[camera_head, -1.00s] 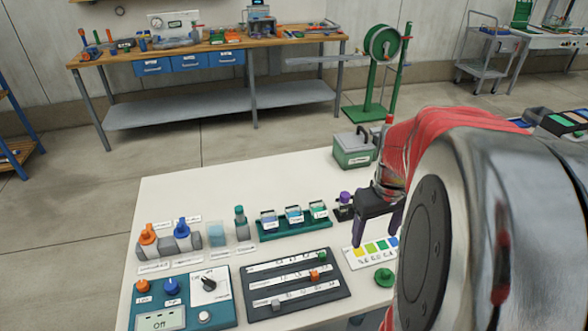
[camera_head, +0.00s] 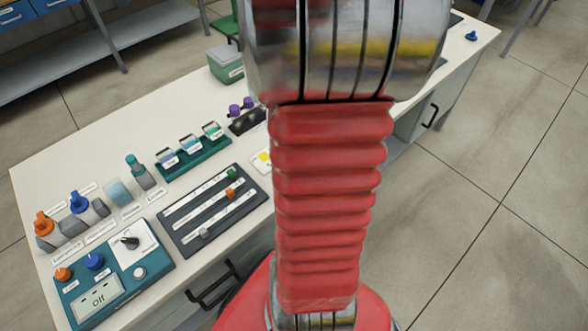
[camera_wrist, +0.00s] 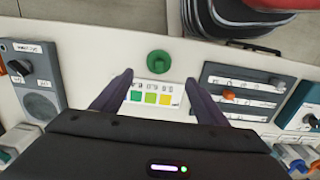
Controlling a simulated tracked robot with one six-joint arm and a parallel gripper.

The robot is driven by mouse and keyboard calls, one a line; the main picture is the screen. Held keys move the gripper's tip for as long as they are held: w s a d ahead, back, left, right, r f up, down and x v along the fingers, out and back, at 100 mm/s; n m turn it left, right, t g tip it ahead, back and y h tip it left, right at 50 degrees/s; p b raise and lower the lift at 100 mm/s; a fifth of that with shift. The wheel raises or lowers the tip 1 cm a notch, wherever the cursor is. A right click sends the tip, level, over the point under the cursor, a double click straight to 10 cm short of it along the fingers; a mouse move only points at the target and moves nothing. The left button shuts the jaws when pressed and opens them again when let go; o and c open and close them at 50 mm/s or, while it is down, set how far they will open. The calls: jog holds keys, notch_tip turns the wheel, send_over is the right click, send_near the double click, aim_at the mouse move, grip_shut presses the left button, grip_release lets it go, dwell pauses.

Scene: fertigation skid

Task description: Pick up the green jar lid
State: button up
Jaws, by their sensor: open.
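The green jar lid (camera_wrist: 158,62) lies on the white tabletop in the wrist view, with a round knob-like top. It is just beyond the fingertips of my gripper (camera_wrist: 158,79) and roughly centred between them. A white card with coloured squares (camera_wrist: 152,95) lies between the fingers, nearer the palm. In the head view my arm hides the lid and the gripper.
A dark slider panel (camera_wrist: 245,90) lies right of the fingers, and a grey box with a black knob (camera_wrist: 32,78) stands left. The head view shows a teal control panel (camera_head: 118,270), a teal rack of small containers (camera_head: 195,155) and a green-grey box (camera_head: 225,65).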

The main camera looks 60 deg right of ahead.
jog(key=shift+f, duration=2.7)
jog(key=shift+f, duration=0.1)
jog(key=shift+d+f, duration=0.1)
jog(key=shift+f, duration=2.4)
jog(key=shift+c, duration=0.7)
jog(key=c, duration=1)
jog(key=shift+r, duration=5.05)
jog(key=shift+r, duration=0.1)
